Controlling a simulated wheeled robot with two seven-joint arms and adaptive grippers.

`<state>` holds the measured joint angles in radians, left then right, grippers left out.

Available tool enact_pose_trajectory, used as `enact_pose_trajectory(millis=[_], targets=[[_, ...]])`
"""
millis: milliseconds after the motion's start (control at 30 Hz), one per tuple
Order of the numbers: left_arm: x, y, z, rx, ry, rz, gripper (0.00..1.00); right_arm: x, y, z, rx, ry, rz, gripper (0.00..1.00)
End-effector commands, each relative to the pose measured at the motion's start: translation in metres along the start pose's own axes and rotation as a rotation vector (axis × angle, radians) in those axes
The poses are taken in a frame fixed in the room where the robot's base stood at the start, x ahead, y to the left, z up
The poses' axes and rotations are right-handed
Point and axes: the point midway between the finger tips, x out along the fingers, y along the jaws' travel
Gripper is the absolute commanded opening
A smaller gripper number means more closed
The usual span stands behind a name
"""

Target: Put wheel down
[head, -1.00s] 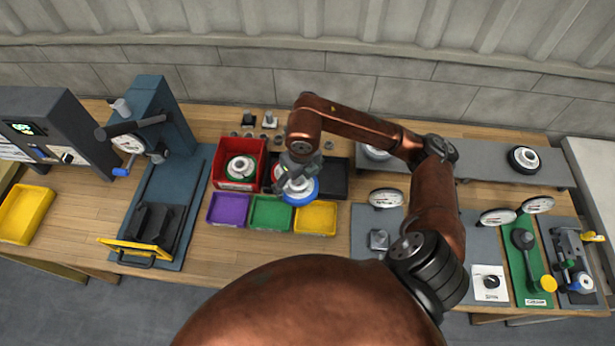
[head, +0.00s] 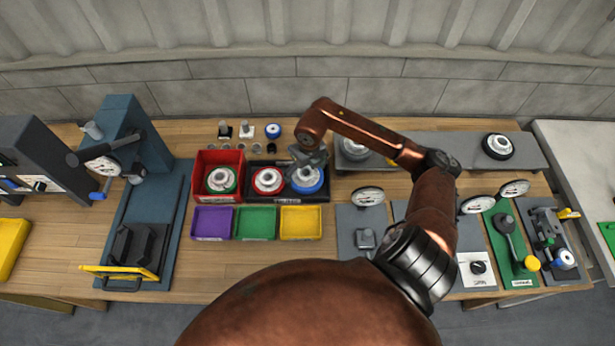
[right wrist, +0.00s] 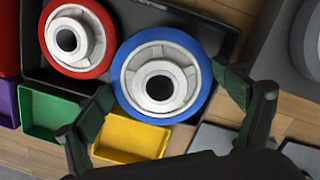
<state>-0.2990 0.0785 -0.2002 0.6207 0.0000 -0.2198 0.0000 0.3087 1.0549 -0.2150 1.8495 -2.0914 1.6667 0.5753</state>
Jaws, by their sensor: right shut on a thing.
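The blue-rimmed wheel (head: 308,182) with a white hub is at the right end of the black tray (head: 284,197), beside a red-rimmed wheel (head: 267,180). My right gripper (head: 308,160) is shut on the blue wheel from above. In the right wrist view, the fingers (right wrist: 163,88) lie on either side of the blue wheel (right wrist: 187,113), with the red wheel (right wrist: 98,50) to its left. The blue wheel looks level and within the tray outline. I cannot tell whether it touches the tray floor. My left gripper is not in view.
A red bin (head: 198,165) holding a green-rimmed wheel (head: 221,180) stands left of the tray. Purple (head: 213,223), green (head: 256,223) and yellow (head: 300,223) bins line its front. A grey raised shelf (head: 450,152) begins just right of it. Small parts stand behind.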

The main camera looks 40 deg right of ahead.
Motion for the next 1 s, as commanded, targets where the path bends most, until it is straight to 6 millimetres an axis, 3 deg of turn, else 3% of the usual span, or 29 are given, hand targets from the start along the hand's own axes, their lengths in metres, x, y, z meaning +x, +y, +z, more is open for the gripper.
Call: enact_pose_trajectory(millis=[233, 467, 800, 833, 1000], targets=[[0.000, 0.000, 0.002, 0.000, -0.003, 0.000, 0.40, 0.013, -0.010, 0.003, 0.002, 0.000, 0.000, 0.51], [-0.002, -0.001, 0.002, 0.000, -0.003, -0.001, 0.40, 0.042, -0.010, 0.000, -0.001, -0.002, 0.002, 0.51], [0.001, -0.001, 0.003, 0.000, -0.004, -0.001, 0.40, 0.046, -0.011, 0.000, -0.002, -0.002, 0.000, 0.51], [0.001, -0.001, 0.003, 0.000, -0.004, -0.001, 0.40, 0.048, -0.011, -0.001, -0.002, -0.001, 0.000, 0.89], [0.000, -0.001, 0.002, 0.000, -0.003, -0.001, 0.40, 0.046, -0.011, -0.001, -0.001, -0.001, 0.000, 0.96]])
